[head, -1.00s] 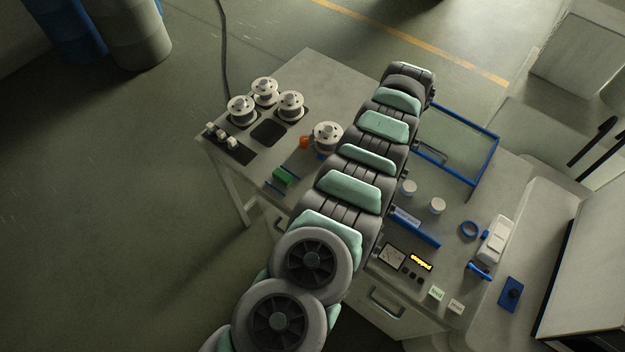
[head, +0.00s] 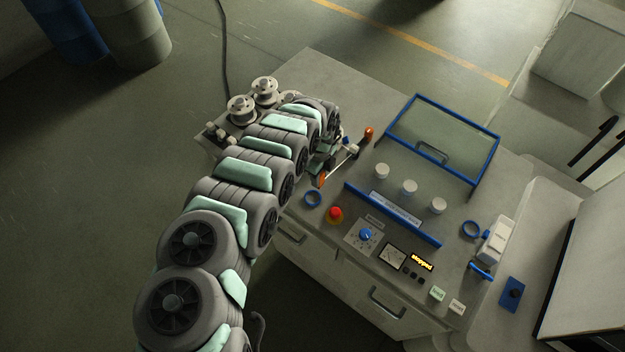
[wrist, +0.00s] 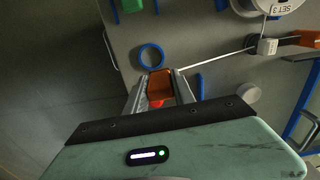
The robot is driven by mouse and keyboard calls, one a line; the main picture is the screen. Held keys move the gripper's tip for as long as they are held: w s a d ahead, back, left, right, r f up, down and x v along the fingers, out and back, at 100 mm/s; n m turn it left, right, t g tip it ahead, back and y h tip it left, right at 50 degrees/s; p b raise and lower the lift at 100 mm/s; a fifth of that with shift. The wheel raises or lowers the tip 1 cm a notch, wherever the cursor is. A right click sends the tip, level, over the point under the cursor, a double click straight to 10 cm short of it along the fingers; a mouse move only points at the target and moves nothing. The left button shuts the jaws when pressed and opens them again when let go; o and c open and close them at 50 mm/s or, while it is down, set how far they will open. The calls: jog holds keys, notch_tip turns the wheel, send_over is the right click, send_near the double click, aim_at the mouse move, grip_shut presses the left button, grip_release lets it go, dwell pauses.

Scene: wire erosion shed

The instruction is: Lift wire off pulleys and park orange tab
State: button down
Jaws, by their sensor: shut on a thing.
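My gripper (wrist: 160,88) is shut on the orange tab (wrist: 159,83). In the head view the tab (head: 322,180) shows just beyond the end of my arm. A thin pale wire (wrist: 217,59) runs straight from the tab to a small white block (wrist: 267,46) beside an orange part (wrist: 307,39). In the head view the wire (head: 340,163) also ends near that orange part (head: 368,133). White round posts, perhaps the pulleys, stand in a row (head: 409,187). The wire looks clear of them. A spool (wrist: 268,5) marked SET 3 is partly cut off.
A blue ring (head: 313,198) lies near the tab, by a red button (head: 335,214). A blue bar (head: 392,215) lies in front of the posts. A blue-framed clear cover (head: 443,140) stands behind them. More spools (head: 241,109) are at the left, partly behind my arm.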

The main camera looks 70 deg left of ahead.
jog(key=shift+m, duration=0.3)
jog(key=f+b, duration=0.1)
jog(key=f, duration=0.1)
jog(key=s+f+b, duration=0.1)
jog(key=f+b, duration=0.1)
jog(key=s+f+b, duration=0.1)
jog(key=f, duration=0.1)
jog(key=shift+a+f, duration=0.1)
jog(key=shift+f, duration=0.05)
jog(key=shift+s, duration=0.1)
jog(key=shift+a, duration=0.15)
jog(key=shift+f, duration=0.15)
jog(key=shift+f+b, duration=0.65)
jog(key=c, duration=1)
grip_release()
jog(key=shift+o, duration=0.2)
jog(key=shift+r, duration=0.15)
